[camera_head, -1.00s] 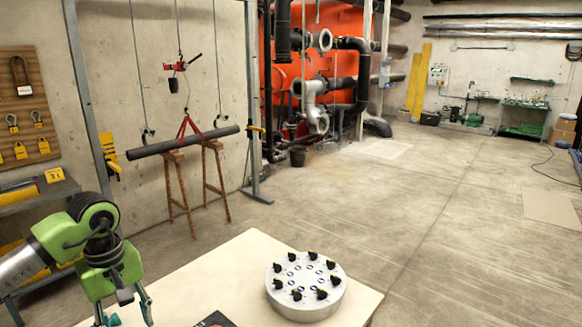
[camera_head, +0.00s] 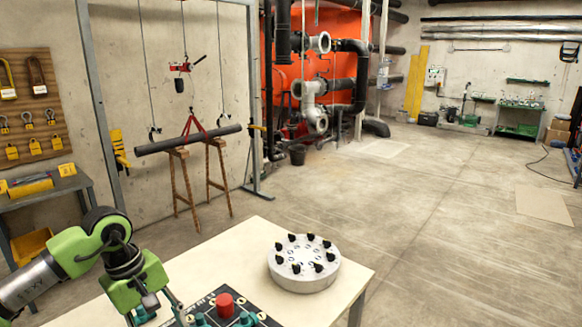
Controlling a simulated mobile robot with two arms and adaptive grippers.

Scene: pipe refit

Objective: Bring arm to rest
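My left arm is green and enters from the lower left, bent at the elbow. Its gripper (camera_head: 160,313) points down at the bottom edge, over the left part of the pale table (camera_head: 232,250). Its two fingers are spread apart, with nothing seen between them. The fingertips are close to the left end of a black board (camera_head: 265,319), which is partly cut off by the frame. My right arm and gripper are not in view.
A round white disc with several black knobs (camera_head: 304,264) sits on the table. A dark pipe (camera_head: 190,139) rests on wooden trestles (camera_head: 178,185) behind. The concrete floor at right is largely clear.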

